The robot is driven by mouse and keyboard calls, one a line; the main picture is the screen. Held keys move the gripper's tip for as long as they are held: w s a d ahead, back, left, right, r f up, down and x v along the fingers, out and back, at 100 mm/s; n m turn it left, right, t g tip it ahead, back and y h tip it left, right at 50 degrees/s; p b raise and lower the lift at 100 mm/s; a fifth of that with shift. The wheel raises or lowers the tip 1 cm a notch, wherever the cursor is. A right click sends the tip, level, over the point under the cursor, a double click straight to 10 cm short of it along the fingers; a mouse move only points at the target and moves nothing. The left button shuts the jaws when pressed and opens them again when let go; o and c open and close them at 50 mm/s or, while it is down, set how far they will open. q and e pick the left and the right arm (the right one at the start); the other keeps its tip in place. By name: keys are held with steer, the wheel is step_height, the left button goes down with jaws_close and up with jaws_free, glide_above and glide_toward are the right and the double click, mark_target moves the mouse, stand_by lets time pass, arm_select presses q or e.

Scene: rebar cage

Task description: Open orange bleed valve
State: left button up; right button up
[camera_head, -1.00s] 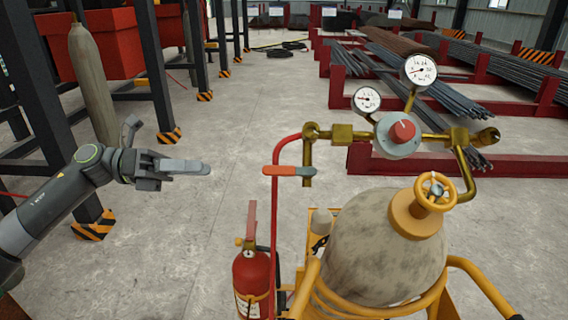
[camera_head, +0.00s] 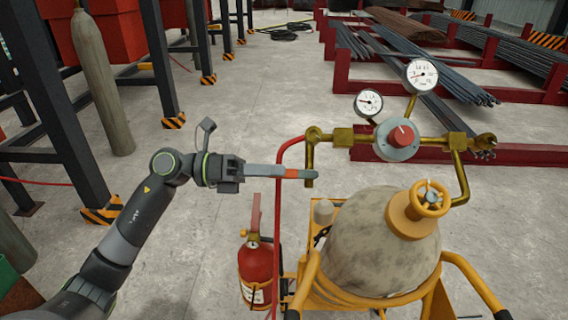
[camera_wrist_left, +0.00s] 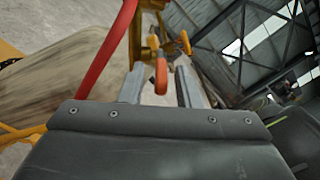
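The orange bleed valve lever (camera_head: 291,172) lies level across the lower brass pipe, left of the regulator (camera_head: 397,140). My left gripper (camera_head: 280,171) has come to it from the left, and its fingers overlap the lever's left end in the head view. In the left wrist view, the rounded orange lever end (camera_wrist_left: 161,77) sits between the two grey fingers of the left gripper (camera_wrist_left: 159,86). Gaps show on both sides, so the fingers are open around it. My right gripper is not in view.
A red hose (camera_head: 277,225) runs close by the fingertips. Two gauges (camera_head: 420,75) and a yellow handwheel (camera_head: 430,198) sit to the right, above a large cylinder (camera_head: 375,245). A fire extinguisher (camera_head: 256,265) stands below. Black posts (camera_head: 60,120) are at left.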

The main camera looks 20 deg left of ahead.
mark_target(293, 174)
arm_select(q)
steer(key=shift+p+x, duration=0.35)
steer(key=shift+x, duration=0.95)
steer(key=shift+c, duration=0.3)
jaws_close()
